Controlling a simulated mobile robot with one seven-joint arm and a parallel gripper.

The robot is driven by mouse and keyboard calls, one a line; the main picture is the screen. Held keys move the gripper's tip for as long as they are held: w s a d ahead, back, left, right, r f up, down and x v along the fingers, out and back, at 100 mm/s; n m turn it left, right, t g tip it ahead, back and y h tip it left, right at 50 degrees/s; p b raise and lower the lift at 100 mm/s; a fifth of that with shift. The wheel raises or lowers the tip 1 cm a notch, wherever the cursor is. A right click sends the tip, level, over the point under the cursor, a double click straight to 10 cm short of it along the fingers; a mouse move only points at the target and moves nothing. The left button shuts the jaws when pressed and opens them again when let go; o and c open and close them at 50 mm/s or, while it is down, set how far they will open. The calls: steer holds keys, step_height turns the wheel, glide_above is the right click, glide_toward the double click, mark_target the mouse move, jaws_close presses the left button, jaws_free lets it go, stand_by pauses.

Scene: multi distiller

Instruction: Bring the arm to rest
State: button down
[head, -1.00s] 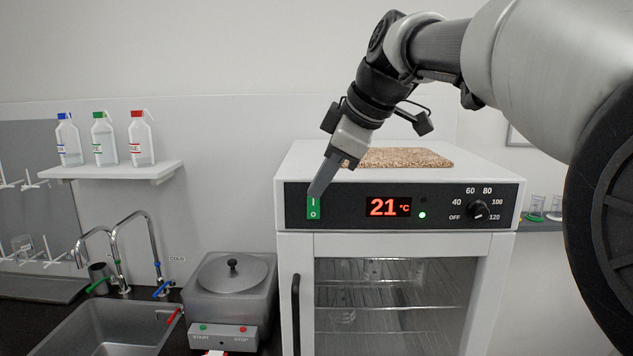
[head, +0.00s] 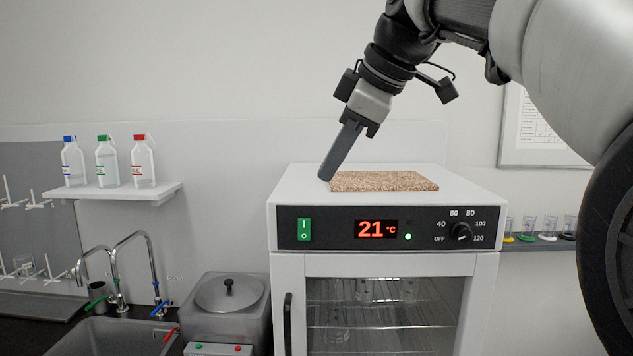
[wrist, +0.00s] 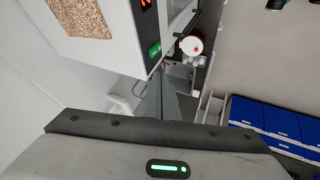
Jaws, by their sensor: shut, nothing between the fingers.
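My gripper (head: 326,177) is shut and empty. In the head view it points down and left in front of the oven's (head: 290,192) white top, near the left end of the cork mat. I cannot tell its exact gap from the oven. The green switch (head: 304,230) on the front panel is clear of the fingers. The display (head: 376,229) reads 21 °C in red, and a green lamp (head: 408,237) is lit. In the wrist view the closed fingers (wrist: 168,98) point away from the camera, and the green switch (wrist: 155,49) lies above them.
A cork mat (head: 385,181) lies on the oven top. Left are a grey lidded bath (head: 228,307), a sink with taps (head: 120,275) and a shelf (head: 125,193) of bottles. Blue bins (wrist: 280,125) show at right in the wrist view. The wall above the oven is bare.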

steer(key=shift+d+r, duration=0.15)
steer(key=shift+r, duration=0.15)
steer(key=s+d+f+m+h, duration=0.1)
steer(key=s+d+f+m, duration=0.2)
steer(key=s+f+m, duration=0.2)
steer(key=s+d+f+m+h, duration=0.2)
steer(key=s+d+f+m, duration=0.2)
steer(key=s+f, duration=0.5)
steer(key=s+d+f+m+h, duration=0.1)
steer(key=s+d+f+m, duration=0.2)
steer(key=f, duration=1)
steer(key=s+m, duration=0.3)
steer(key=s, duration=0.1)
steer(key=shift+d+f+m+h, duration=0.25)
steer(key=shift+m+h, duration=0.15)
